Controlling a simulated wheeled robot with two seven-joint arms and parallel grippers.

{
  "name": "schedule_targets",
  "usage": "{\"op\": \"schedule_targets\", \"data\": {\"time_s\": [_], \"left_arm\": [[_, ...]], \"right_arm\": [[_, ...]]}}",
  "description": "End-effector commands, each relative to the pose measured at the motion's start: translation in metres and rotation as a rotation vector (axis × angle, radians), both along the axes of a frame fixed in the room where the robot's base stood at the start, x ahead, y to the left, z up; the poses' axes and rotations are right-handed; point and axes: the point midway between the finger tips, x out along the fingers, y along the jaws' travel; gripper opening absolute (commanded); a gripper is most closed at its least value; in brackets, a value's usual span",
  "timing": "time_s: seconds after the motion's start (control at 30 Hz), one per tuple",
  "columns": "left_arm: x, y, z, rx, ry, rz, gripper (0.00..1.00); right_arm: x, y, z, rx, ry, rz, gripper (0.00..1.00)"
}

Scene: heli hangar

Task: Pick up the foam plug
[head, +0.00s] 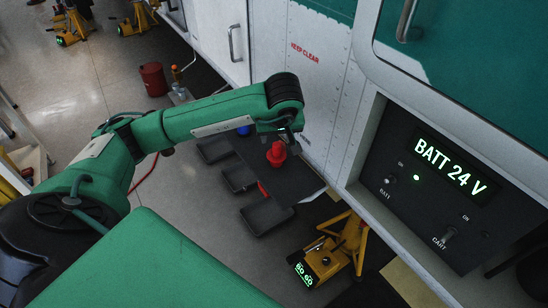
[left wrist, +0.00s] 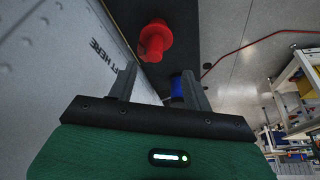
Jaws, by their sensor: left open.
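A red plug with a wide flange, which looks like the foam plug (head: 276,153), stands on a dark tray-like surface (head: 303,184) beside the white panelled wall. It also shows in the left wrist view (left wrist: 155,40), beyond the fingertips. My left gripper (head: 288,137) is close to the plug in the head view, partly hidden by its own wrist. In the left wrist view my left gripper (left wrist: 161,78) is open, with nothing visibly held between its fingers. My right gripper is not in view.
A blue object (head: 244,129) is near the plug; in the left wrist view (left wrist: 178,88) a finger partly covers it. A yellow jack (head: 335,252) stands below. A panel reading BATT 24 V (head: 440,180) is at right.

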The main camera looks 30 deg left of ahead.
Motion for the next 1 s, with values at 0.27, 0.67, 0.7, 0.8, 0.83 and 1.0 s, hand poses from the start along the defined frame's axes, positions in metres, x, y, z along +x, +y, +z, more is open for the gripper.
{"op": "schedule_targets", "data": {"time_s": [0.27, 0.67, 0.7, 0.8, 0.83, 1.0], "left_arm": [[0.011, 0.01, -0.037, -0.002, 0.001, -0.001, 0.51], [0.032, 0.02, -0.074, -0.003, 0.002, 0.0, 0.51], [0.033, 0.021, -0.078, -0.003, 0.002, 0.0, 0.51], [0.035, 0.023, -0.084, -0.003, 0.0, 0.0, 0.51], [0.036, 0.023, -0.084, -0.003, 0.0, 0.0, 0.51], [0.036, 0.023, -0.084, -0.003, -0.001, -0.001, 0.51]], "right_arm": [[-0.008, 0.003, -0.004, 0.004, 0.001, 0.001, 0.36], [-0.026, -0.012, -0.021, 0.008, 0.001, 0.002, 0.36], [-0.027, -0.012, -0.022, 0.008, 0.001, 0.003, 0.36], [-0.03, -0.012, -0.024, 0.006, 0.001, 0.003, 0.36], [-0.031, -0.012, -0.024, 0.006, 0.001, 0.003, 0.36], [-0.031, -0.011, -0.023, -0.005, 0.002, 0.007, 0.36]]}}
